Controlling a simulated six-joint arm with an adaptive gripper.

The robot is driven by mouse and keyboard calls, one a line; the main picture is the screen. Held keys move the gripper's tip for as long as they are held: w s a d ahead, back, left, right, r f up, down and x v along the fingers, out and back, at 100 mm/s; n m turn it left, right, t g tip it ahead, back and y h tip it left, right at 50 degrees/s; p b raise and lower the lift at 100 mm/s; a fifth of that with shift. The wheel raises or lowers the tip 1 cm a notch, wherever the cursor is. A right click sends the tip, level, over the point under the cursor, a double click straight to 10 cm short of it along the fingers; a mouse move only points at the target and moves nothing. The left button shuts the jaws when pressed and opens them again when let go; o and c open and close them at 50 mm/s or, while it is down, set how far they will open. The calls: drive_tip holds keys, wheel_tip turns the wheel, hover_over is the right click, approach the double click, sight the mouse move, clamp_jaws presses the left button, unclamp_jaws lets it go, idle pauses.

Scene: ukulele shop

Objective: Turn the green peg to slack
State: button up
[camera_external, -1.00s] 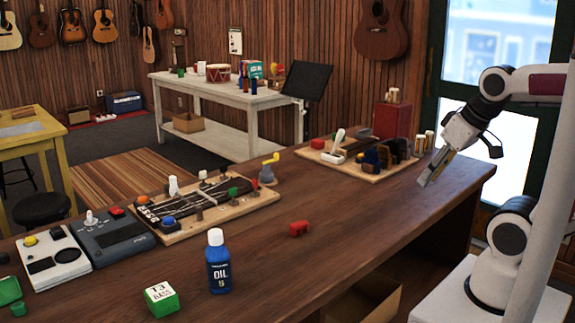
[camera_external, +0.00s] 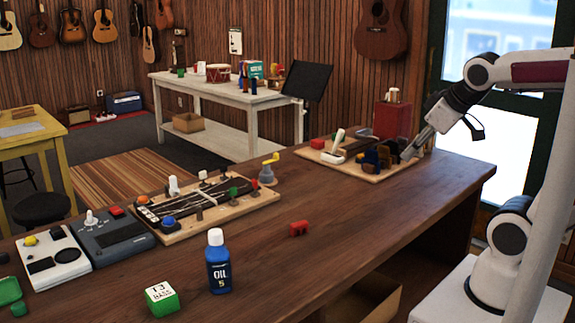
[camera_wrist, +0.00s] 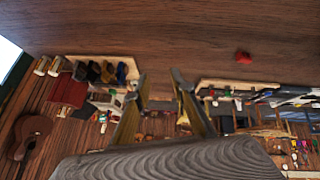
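The green peg (camera_external: 233,192) stands upright near the right end of a wooden board (camera_external: 185,232) that carries dark strings and several other pegs. A red peg (camera_external: 254,185) stands just right of it. My gripper (camera_external: 406,157) is in the air at the right of the bench, in front of the tool rack in the picture and well away from the green peg. In the wrist view, the two fingers of my gripper (camera_wrist: 160,78) are apart with nothing between them. The string board shows at the right there, too small to pick out the green peg surely.
A blue oil bottle (camera_external: 219,268), a green box (camera_external: 161,297) and a red block (camera_external: 299,228) stand on the bench. A yellow crank on a grey base (camera_external: 267,174) is beside the board. The tool rack (camera_external: 375,177) is near my gripper. The bench's right front is clear.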

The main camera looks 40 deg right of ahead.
drive_tip(key=w+d+r+n+t, duration=0.1)
drive_tip(key=w+r+n+t, duration=0.2)
drive_tip(key=w, duration=0.4)
drive_tip(key=w+r+n+t, duration=0.1)
drive_tip(key=w+r+n, duration=0.35)
drive_tip(key=w, duration=0.25)
drive_tip(key=w+d+r+n+t, duration=0.1)
drive_tip(key=w+r+n, duration=0.1)
drive_tip(key=w+r, duration=0.45)
drive_tip(key=w+a+r+n+t+y, duration=0.2)
drive_tip(key=w+a+n, duration=0.2)
drive_tip(key=w+n, duration=0.35)
drive_tip(key=w+a+r+n+t+y, duration=0.1)
drive_tip(key=w+a+n+y, duration=0.2)
drive_tip(key=w+a+n, duration=0.45)
drive_tip(key=w+a+f+n+g+y, duration=0.4)
drive_tip(key=w+a+f+n+y, duration=0.4)
drive_tip(key=n, duration=0.5)
drive_tip(key=n+g+y, duration=0.2)
drive_tip(key=n+g, duration=0.9)
drive_tip(key=n, duration=0.3)
approach(235, 187)
drive_tip(key=a, duration=0.1)
drive_tip(key=w+a, duration=0.1)
drive_tip(key=a, duration=0.1)
drive_tip(key=shift+w+m, duration=0.1)
drive_tip(key=shift+m, duration=0.15)
drive_tip(key=shift+s+d+f, duration=0.15)
drive_tip(key=shift+s+f, duration=0.2)
drive_tip(key=shift+f, duration=0.15)
